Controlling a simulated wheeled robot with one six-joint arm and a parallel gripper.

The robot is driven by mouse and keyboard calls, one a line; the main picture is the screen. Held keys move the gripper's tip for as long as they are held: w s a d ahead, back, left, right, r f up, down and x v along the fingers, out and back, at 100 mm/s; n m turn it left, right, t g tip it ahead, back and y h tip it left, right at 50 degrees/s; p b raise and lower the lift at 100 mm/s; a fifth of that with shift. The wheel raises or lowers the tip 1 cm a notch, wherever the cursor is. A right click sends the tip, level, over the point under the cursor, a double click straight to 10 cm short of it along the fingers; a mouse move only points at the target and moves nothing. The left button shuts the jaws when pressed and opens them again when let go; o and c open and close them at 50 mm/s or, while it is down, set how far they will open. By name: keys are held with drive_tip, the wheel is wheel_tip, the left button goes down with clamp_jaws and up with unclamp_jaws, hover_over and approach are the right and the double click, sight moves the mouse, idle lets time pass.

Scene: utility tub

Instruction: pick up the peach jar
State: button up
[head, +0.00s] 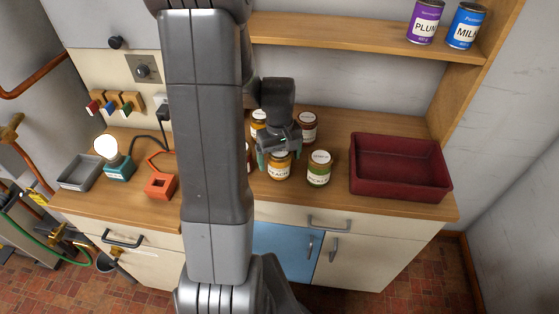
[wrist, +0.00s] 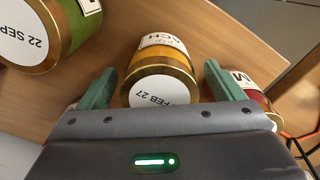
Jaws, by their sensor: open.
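The peach jar (head: 279,173) stands on the wooden counter, in the front of a group of jars. In the wrist view the peach jar (wrist: 163,62) has an orange body, gold lid rim and white lid top marked "FEB 27". My gripper (head: 277,153) is right above and at the jar in the head view and hides part of it. In the wrist view my gripper (wrist: 160,72) is open, with one green finger on each side of the jar. I cannot tell whether either finger touches it.
The pickle jar (head: 319,170) stands close to the right of the peach jar; a red jar (wrist: 262,100) is by the other finger. More jars (head: 307,126) stand behind. A dark red tub (head: 400,188) is at the right. A lamp (head: 118,167) and orange block (head: 160,187) are left.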

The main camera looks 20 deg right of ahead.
drive_tip(key=shift+f, duration=0.6)
drive_tip(key=c, duration=1.4)
